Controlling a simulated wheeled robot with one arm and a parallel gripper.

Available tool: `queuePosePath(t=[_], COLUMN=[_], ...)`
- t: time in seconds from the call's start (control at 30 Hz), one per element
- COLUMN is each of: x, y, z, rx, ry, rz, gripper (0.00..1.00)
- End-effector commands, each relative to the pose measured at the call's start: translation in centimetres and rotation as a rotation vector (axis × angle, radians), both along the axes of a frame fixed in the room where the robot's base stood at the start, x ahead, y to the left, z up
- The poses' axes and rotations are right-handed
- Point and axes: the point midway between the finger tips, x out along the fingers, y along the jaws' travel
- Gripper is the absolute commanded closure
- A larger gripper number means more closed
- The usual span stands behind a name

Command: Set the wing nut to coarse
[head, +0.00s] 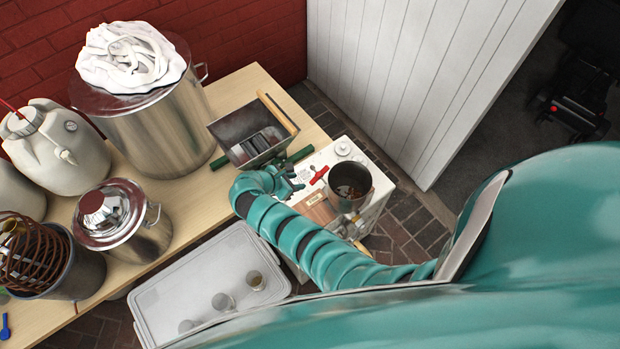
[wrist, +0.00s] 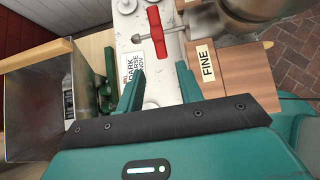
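My gripper (head: 292,183) is at the end of the teal arm, beside the mill with a metal hopper (head: 238,128). In the wrist view its two teal fingers (wrist: 159,88) stand apart with nothing held between them. A white card (wrist: 136,78) with partly covered print lies beyond the fingers. The hopper also shows at the left of the wrist view (wrist: 30,112), with a green mill part (wrist: 106,88) beside it. A wooden block with a label reading FINE (wrist: 207,63) is to the right.
A large steel pot (head: 160,125) and a smaller lidded pot (head: 140,235) stand on the wooden table (head: 200,212). A lidded clear bin (head: 190,285) is below.

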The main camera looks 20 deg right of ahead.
Motion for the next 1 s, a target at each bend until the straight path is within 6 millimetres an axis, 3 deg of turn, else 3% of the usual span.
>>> queuePosePath(t=[1.0], x=[2.0], y=[-5.5], z=[-6.0], rx=[-0.001], ry=[0.001], rz=[-0.003], gripper=[0.64])
